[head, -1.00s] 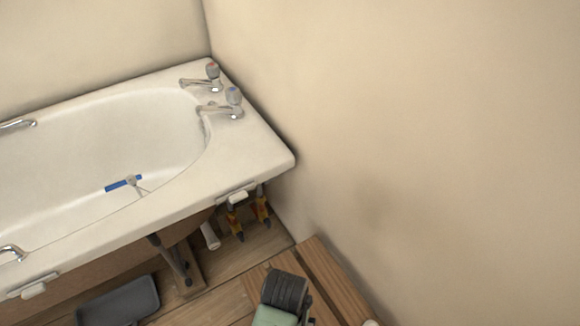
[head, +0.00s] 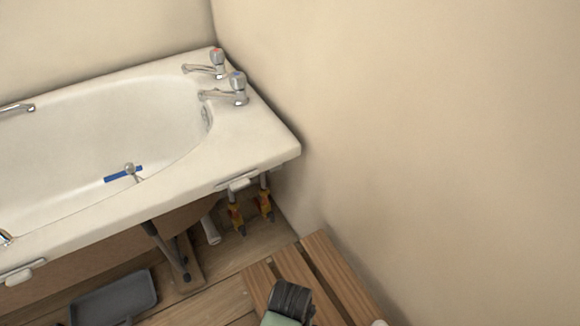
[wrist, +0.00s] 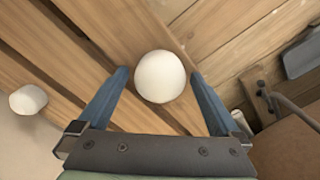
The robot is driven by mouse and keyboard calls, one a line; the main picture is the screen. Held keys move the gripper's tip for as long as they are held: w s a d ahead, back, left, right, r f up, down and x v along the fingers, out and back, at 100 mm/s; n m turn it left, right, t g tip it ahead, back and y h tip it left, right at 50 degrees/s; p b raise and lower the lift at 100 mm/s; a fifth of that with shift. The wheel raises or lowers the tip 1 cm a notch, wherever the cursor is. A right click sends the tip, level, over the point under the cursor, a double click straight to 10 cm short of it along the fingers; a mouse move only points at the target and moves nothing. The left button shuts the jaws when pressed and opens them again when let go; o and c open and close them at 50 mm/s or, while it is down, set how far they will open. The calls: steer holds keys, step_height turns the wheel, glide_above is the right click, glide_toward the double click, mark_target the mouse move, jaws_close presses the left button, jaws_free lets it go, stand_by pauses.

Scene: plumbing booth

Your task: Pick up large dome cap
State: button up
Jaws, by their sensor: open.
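The large dome cap (wrist: 160,77) is white and round and shows in the wrist view, on or just above the wooden slats. My gripper (wrist: 159,74) is open, with one blue-grey finger on each side of the cap and a visible gap on both sides. How high the fingers are above the slats I cannot tell. In the head view my gripper's fingers and the large cap do not show; only part of my arm is at the bottom.
A smaller white cap (wrist: 28,99) lies to the left in the wrist view, near the edge of the slatted wooden surface (head: 338,272). The bath (head: 262,142) with taps stands at left, a grey dustpan-like tray (head: 115,298) on the floor. The wall rises close at right.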

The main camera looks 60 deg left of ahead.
steer(key=c, duration=1.2)
steer(key=shift+r, duration=0.15)
steer(key=shift+c, duration=0.2)
